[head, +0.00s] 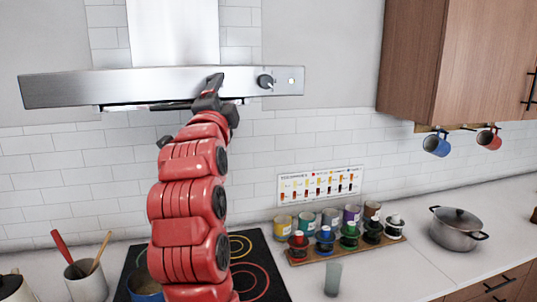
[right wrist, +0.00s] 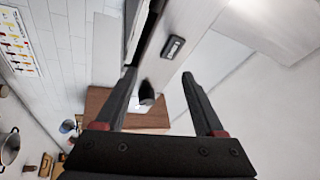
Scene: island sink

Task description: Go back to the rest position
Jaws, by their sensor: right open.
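My right arm is red and stretches up the middle of the head view, in front of the stove. Its dark gripper (head: 209,92) is raised at the front panel of the steel range hood (head: 140,84), left of the hood's round knob (head: 265,81). In the right wrist view the gripper (right wrist: 159,78) has its two fingers spread apart with nothing held. A dark knob (right wrist: 147,93) shows between the fingers in that view; I cannot tell whether a finger touches it. My left gripper is not in view.
Below are a black cooktop (head: 262,270), a utensil crock (head: 86,282), a wooden rack with colourful containers (head: 340,249), a glass (head: 333,279) and a lidded pot (head: 457,230). A wooden cabinet (head: 455,60) with mugs hanging under it is at right. Open air lies between hood and cabinet.

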